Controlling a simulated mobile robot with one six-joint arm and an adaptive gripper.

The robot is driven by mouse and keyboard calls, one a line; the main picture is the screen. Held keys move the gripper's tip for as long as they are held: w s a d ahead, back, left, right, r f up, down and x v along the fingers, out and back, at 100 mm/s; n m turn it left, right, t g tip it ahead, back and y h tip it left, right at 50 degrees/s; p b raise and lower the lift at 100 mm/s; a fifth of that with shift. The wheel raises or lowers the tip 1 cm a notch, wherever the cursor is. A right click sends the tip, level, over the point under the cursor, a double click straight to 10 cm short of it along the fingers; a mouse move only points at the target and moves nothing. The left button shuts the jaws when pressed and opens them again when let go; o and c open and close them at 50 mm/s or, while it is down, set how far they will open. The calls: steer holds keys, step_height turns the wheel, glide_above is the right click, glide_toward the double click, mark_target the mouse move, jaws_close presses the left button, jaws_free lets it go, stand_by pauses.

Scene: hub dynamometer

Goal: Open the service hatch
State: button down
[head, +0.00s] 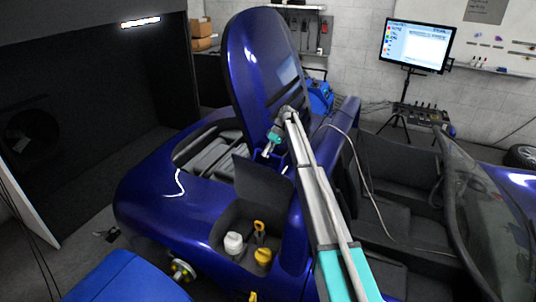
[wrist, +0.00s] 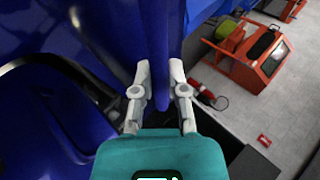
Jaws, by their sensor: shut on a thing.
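The service hatch (head: 258,187) appears to be the small flap behind an open compartment in the blue car's rear body. It stands roughly upright, its dark inner side facing the head camera. My gripper (head: 266,153) reaches down to its upper edge. In the wrist view my gripper (wrist: 160,78) is shut on a thin blue panel edge (wrist: 160,45) between its two fingers, which I take to be the hatch. The compartment holds a white-capped reservoir (head: 234,243) and a yellow-capped one (head: 263,257). The outer side of the hatch is hidden in the head view.
A large blue cover (head: 262,70) stands raised just behind my gripper. The open cockpit (head: 400,180) and windscreen (head: 485,195) lie to the right. A monitor (head: 418,45) stands at the back. The wrist view shows an orange machine (wrist: 250,55) on the floor.

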steer(key=shift+w+a, duration=0.1)
steer(key=c, duration=0.6)
jaws_free()
steer(key=shift+f, duration=0.1)
steer(key=shift+c, duration=0.2)
